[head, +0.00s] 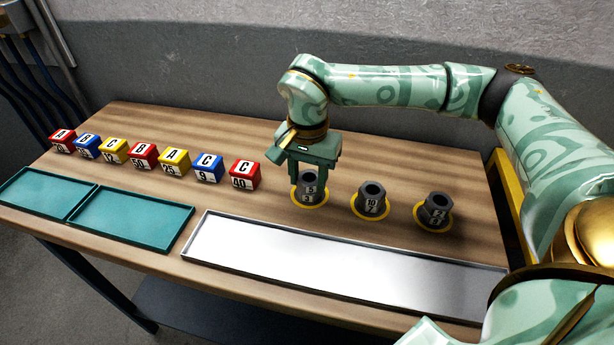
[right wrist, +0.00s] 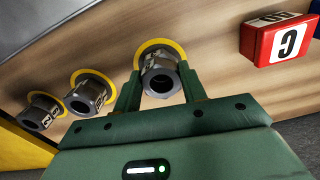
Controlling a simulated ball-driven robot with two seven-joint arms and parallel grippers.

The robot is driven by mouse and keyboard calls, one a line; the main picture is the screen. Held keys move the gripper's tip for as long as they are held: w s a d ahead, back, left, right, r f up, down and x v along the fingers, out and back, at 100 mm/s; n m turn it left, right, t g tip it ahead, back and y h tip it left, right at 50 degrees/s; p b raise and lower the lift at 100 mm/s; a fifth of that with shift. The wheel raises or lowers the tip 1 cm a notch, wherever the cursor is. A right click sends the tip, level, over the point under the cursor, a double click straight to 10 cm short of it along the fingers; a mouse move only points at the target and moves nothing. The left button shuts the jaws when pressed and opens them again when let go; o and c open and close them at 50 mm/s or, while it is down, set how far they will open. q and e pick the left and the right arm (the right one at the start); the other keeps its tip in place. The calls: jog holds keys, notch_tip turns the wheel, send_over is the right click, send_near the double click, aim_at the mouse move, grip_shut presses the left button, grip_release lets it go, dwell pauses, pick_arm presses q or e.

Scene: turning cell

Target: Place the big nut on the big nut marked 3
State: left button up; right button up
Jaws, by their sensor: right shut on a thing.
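Three dark grey big nuts stand upright in a row on the right half of the table, each within a yellow ring. The left nut (head: 310,196) has a small white label that seems to read 3, with a less clear figure below. The middle nut (head: 371,202) seems to read 10 over 7. The right nut (head: 435,212) has a label hard to read. My right gripper (head: 308,180) points down and is shut on the left nut, which also shows between the fingers in the right wrist view (right wrist: 160,78). My left gripper is out of view.
A row of red, blue and yellow lettered blocks (head: 173,163) stands to the left; the last red block (head: 244,175) is nearest my right gripper. Two teal trays (head: 130,218) and a long pale metal tray (head: 340,258) lie along the front. The wood behind the nuts is clear.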

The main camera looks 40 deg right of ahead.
aim_at(308, 180)
jog(key=shift+s, duration=0.1)
jog(key=o, duration=1.1)
jog(key=shift+f, duration=0.1)
notch_tip(308, 180, up, 12)
jog(key=p, duration=0.4)
jog(key=shift+r, duration=0.2)
